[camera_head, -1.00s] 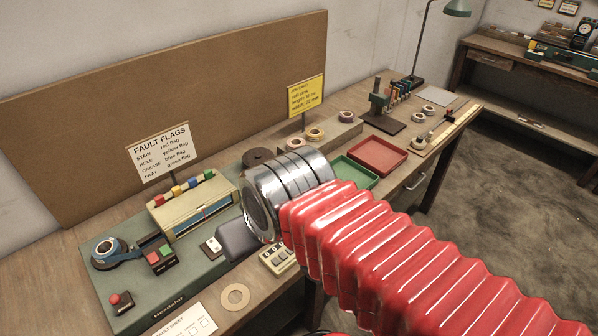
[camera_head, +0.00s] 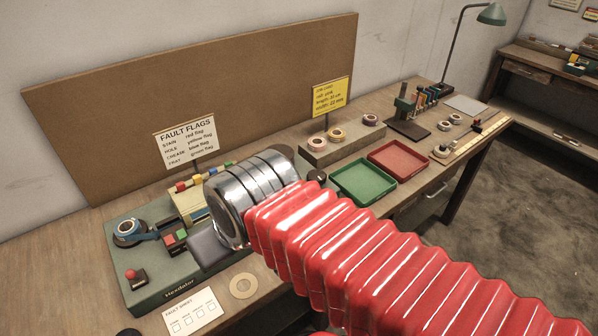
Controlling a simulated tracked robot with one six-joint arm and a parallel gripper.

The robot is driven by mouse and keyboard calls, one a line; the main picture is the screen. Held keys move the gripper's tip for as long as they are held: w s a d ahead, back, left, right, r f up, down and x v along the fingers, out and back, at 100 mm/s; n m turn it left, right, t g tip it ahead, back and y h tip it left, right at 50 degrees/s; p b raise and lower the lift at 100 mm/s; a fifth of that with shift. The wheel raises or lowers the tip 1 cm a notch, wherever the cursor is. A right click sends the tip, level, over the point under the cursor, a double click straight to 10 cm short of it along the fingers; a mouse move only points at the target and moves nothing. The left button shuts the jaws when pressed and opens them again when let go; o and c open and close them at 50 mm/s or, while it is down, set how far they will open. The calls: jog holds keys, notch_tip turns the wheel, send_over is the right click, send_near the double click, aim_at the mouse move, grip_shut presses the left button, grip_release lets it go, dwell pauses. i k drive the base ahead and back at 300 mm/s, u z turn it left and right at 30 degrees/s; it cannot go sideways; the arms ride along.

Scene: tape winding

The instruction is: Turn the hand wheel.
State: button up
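The hand wheel cannot be made out for sure. My metal wrist hangs over that part.
Green (camera_head: 364,181) and red (camera_head: 398,160) trays are to the right. A tall brown board stands behind.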

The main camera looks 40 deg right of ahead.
aim_at(319, 174)
jog(key=u, duration=0.75)
jog(key=k, duration=1.1)
jog(key=z, duration=0.75)
jog(key=i, duration=1)
jog(key=z, duration=0.05)
